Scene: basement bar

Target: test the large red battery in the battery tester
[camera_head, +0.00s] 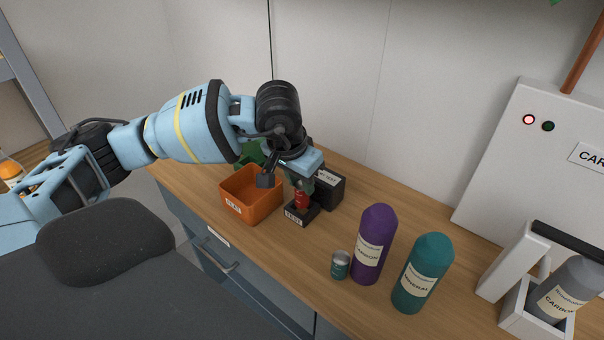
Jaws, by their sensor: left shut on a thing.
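The large red battery (302,198) stands upright at the black battery tester (298,215), whose front has a white label. My left gripper (297,180) reaches in from above and is shut on the red battery, covering its top. I cannot tell whether the battery is seated fully in the tester. My right gripper is not in view.
An orange labelled bin (252,208) stands left of the tester, with a green bin (246,155) and a black box (330,186) behind. A small can (340,265), a purple bottle (373,245) and a teal bottle (421,272) stand right. A carbonator (540,160) is far right.

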